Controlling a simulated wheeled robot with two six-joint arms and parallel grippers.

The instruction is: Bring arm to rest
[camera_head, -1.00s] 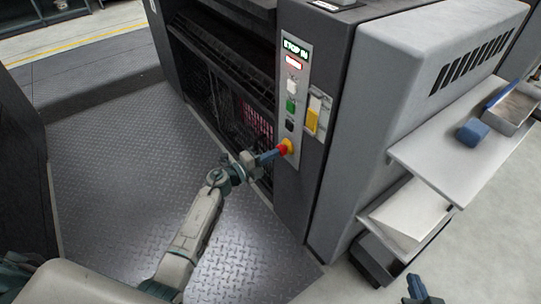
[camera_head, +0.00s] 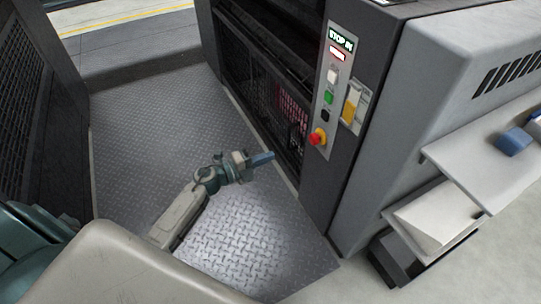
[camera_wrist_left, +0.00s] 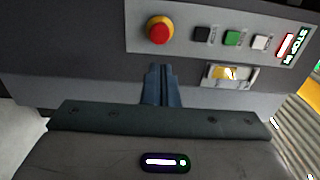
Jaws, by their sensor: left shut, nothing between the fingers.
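My left gripper (camera_head: 262,158) is shut and empty, with its blue fingers pointing right toward the machine. It is apart from the control panel (camera_head: 334,95), below and left of the red emergency stop button (camera_head: 317,137) on its yellow collar. In the left wrist view the shut fingers (camera_wrist_left: 161,84) point toward the panel, and the red button (camera_wrist_left: 159,31) is ahead of them, with clear space between. The panel display (camera_head: 341,40) reads "STOP IN". My right gripper is not in view.
The grey press (camera_head: 420,110) stands to the right, with a side shelf (camera_head: 480,165) holding a blue block (camera_head: 515,141). A dark mesh panel (camera_head: 25,100) stands at the left. The diamond-plate floor (camera_head: 150,140) between them is clear.

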